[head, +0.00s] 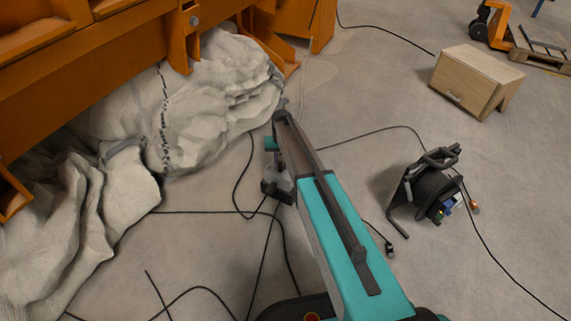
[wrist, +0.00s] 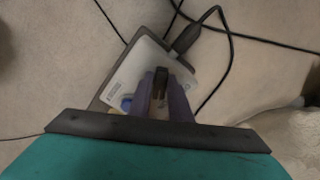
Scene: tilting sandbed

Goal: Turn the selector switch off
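The control box (wrist: 133,72) lies on the floor in the wrist view, with a pale face, a dark casing and a cable plugged into its upper right side. A dark knob, seemingly the selector switch (wrist: 160,84), shows on the box's face. A blue button (wrist: 126,103) sits at its lower left. My gripper (wrist: 163,88) points down at the box, its two purplish fingers on either side of the knob. I cannot tell whether they touch it. In the head view the box (head: 270,188) is small and partly hidden by my arm, and the switch cannot be made out.
Black cables (head: 272,240) run over the floor around the box. Large grey-white rock-like or cloth-like masses (head: 215,95) lie at left under an orange frame (head: 110,50). A cable reel (head: 432,190) stands at right, and a wooden cabinet (head: 475,80) lies behind it. Open floor lies between.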

